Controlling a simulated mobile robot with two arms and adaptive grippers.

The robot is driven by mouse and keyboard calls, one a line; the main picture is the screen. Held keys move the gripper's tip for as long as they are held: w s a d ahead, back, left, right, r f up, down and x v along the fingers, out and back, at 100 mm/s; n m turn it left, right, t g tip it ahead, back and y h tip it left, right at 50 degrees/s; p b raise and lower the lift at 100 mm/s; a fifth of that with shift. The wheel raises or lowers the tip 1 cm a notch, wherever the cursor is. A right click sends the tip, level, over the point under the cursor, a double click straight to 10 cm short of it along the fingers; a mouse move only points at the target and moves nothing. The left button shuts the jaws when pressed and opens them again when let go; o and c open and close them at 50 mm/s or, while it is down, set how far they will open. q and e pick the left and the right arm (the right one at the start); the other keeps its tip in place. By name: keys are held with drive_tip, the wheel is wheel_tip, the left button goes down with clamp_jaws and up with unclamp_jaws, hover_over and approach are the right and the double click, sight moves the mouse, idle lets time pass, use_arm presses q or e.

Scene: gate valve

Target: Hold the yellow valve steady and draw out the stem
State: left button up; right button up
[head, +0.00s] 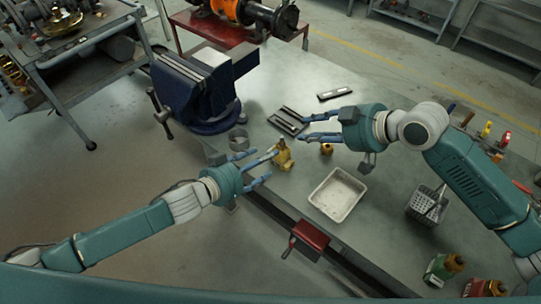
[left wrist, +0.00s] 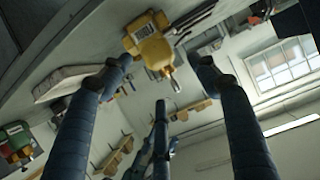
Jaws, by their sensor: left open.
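The yellow valve (head: 284,156) is on the workbench near its front edge, in the middle of the head view. In the left wrist view the valve (left wrist: 150,42) shows at the top, with a short silvery stem end (left wrist: 175,85) pointing towards the camera. My left gripper (head: 257,168) is open, just left of the valve, with its fingers pointing at it. In the wrist view the fingers are spread and nothing is between them. My right gripper (head: 296,124) has its fingers apart and looks empty, above the bench behind and right of the valve.
A blue vise (head: 205,92) stands behind left. A grey ring (head: 238,139) lies left of the valve, and a small brass part (head: 327,149) to its right. A white tray (head: 336,208) is in front right. A dark tray (head: 287,123) lies near my right fingers.

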use_arm(q)
drive_tip(key=x, duration=0.5)
drive_tip(key=shift+w+d+f, duration=0.1)
drive_tip(key=shift+w+d, duration=0.15)
drive_tip(key=shift+c, duration=0.5)
drive_tip(key=shift+a+f, duration=0.1)
clamp_jaws()
drive_tip(key=c, duration=0.9)
unclamp_jaws()
drive_tip(key=shift+v, duration=6.05)
